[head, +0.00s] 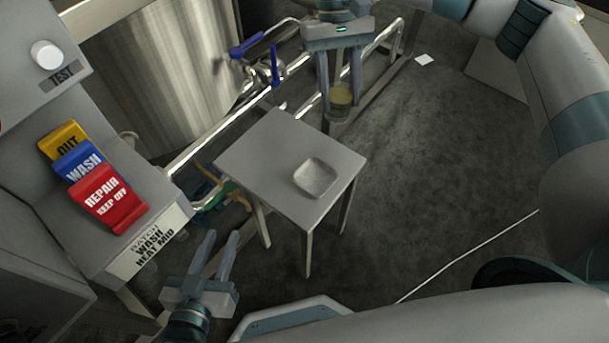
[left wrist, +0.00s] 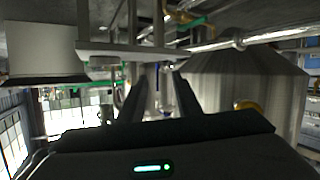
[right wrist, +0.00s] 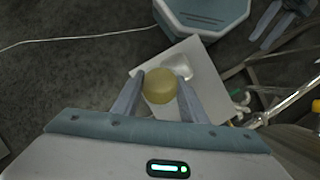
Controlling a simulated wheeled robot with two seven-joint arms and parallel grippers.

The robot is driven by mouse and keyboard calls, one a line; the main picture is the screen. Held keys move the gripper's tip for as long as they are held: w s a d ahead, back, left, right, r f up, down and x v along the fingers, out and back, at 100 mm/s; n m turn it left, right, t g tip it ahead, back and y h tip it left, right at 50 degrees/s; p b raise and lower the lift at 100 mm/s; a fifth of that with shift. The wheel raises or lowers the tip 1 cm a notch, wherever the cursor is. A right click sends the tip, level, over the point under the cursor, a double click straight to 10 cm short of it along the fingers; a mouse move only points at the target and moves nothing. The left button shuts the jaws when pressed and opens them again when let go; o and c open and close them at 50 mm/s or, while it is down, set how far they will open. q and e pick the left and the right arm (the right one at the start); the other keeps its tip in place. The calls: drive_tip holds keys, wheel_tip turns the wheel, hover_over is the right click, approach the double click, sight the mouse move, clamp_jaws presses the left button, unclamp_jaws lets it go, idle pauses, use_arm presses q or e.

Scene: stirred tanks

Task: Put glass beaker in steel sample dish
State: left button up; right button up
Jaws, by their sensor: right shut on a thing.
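The steel sample dish (head: 316,178) is a shallow square dish on the small grey table (head: 262,150). It looks empty, and it also shows in the right wrist view (right wrist: 178,68). My right gripper (head: 341,104) is shut on the glass beaker (head: 341,97), which has a yellowish look. The beaker is beyond the table's far right edge in the head view. In the right wrist view the beaker (right wrist: 160,88) is between the two fingers and partly overlaps the table. My left gripper (head: 229,240) is open and empty, to the left of the table's near legs.
A control console (head: 150,205) with yellow, blue and red signs stands at the left. A steel tank (head: 150,70) and pipes with blue-handled valves (head: 247,46) are behind the table. The tabletop around the dish is clear.

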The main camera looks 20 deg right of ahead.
sight(347, 121)
use_arm(q)
drive_tip(key=shift+d, duration=0.1)
use_arm(e)
drive_tip(key=shift+f, duration=0.15)
